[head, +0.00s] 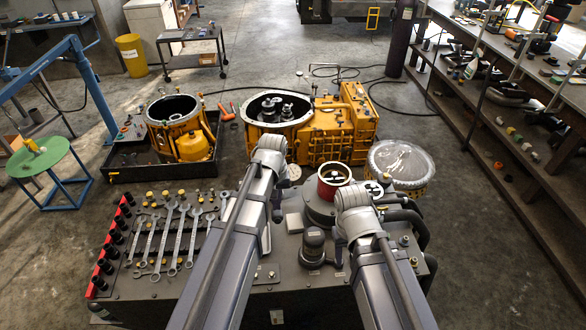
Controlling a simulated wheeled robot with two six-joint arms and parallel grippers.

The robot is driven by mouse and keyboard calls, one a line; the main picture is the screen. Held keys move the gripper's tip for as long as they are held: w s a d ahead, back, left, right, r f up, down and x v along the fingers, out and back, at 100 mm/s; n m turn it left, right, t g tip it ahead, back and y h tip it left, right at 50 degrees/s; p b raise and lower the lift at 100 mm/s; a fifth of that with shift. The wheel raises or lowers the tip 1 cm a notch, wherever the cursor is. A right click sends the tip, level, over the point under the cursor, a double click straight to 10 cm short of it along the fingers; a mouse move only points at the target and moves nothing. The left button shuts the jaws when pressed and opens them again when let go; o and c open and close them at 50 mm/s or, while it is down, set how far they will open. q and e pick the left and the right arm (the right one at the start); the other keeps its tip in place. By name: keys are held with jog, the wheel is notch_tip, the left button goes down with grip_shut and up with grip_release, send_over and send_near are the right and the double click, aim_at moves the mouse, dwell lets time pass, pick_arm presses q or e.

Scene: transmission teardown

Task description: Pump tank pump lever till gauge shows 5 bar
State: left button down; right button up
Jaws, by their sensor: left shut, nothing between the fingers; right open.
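The dark tank (200,285) stands in front of me, its top crowded with tools and fittings. A small round white-and-dark dial (374,188) sits at its back right and may be the gauge; its reading is too small to make out. I cannot pick out the pump lever; my arms cover part of the tank top. My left gripper (277,212) is shut and empty, mostly hidden below its wrist over the middle of the tank. My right gripper (337,254) is open, largely hidden beneath its wrist, near a dark capped cylinder (314,241).
Several wrenches (180,234) and a row of black sockets lie at the tank's left. A red-rimmed pot (335,175) stands at its back. Behind are yellow transmission housings (331,131) and a round clear-topped container (400,162). A workbench with shelves (520,130) lines the right side.

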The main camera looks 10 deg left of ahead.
pick_arm(q)
jog(key=shift+f, duration=0.1)
dwell(0.5)
notch_tip(320, 180, down, 8)
jog(key=b, duration=0.8)
notch_tip(320, 180, up, 8)
jog(key=p, duration=0.8)
notch_tip(320, 180, up, 6)
jog(key=p, duration=0.6)
